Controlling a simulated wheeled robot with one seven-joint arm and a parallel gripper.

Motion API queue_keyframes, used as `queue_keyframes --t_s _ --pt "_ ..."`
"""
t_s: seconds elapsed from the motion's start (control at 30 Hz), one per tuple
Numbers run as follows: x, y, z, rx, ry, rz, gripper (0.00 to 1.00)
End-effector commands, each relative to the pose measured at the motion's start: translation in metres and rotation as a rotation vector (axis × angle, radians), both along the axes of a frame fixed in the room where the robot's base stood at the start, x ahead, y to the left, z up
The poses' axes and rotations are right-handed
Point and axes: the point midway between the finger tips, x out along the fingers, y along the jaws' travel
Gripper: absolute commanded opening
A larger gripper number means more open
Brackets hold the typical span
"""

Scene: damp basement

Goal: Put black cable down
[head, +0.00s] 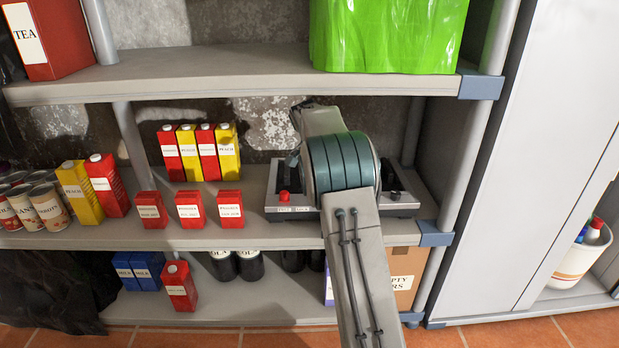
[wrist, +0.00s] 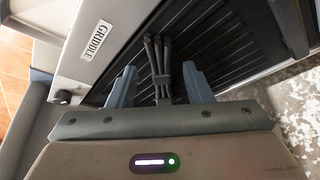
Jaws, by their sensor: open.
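The black cable (wrist: 158,52) is a bundle of dark strands with a band around it. In the wrist view it lies between the two fingers of my gripper (wrist: 158,76), over the black ribbed plate of the griddle (wrist: 92,62). My gripper is open, with a gap on both sides of the cable. Whether the cable rests fully on the plate is hard to tell. In the head view the griddle (head: 290,209) sits on the middle shelf, partly behind my arm. The cable and my fingers are hidden there.
Red cartons (head: 190,209) stand left of the griddle on the middle shelf (head: 130,238), with more cartons and cans further left. The upper shelf (head: 200,75) is close above my arm. A shelf post (head: 465,150) and a white cabinet (head: 535,130) are to the right.

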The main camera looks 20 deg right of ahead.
Motion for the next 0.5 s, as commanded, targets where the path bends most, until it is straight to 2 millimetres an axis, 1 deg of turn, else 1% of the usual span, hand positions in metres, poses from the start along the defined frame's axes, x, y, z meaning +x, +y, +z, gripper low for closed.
queue_keyframes --t_s 0.03,0.23,0.37,0.5 --pt "-0.005 0.01 0.003 0.0 0.002 0.002 0.46" --pt "-0.021 0.039 0.002 0.0 0.001 0.002 0.46" --pt "-0.029 0.052 0.002 0.0 0.0 0.001 0.46" --pt "-0.034 0.06 0.0 -0.002 0.001 -0.002 0.46"
